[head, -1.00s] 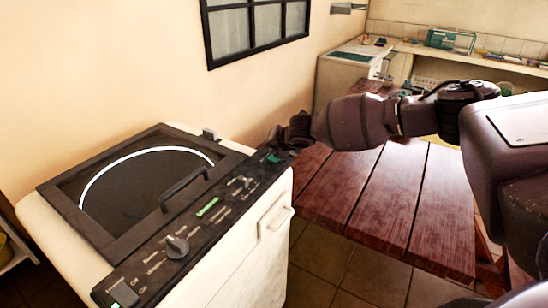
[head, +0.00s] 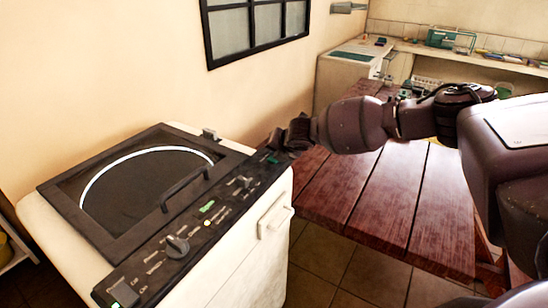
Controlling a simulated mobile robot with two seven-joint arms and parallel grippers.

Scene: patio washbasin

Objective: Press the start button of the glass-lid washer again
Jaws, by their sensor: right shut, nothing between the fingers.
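The glass-lid washer (head: 236,277) stands at the left, with its dark-framed glass lid (head: 140,190) closed. Its black control panel (head: 205,228) runs along the front edge. The panel carries a round knob (head: 177,246), a green display (head: 207,206), a lit green button (head: 122,291) at the near end and a green button (head: 269,157) at the far end. My right gripper (head: 277,140) is shut and empty, right at the far end of the panel, by the green button there. I cannot tell whether it touches it. My left gripper is not in view.
A red-brown wooden table (head: 392,205) stands right of the washer, under my right arm. A white appliance (head: 345,72) and a counter (head: 470,57) with small items are at the back. A barred window (head: 256,30) is on the wall.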

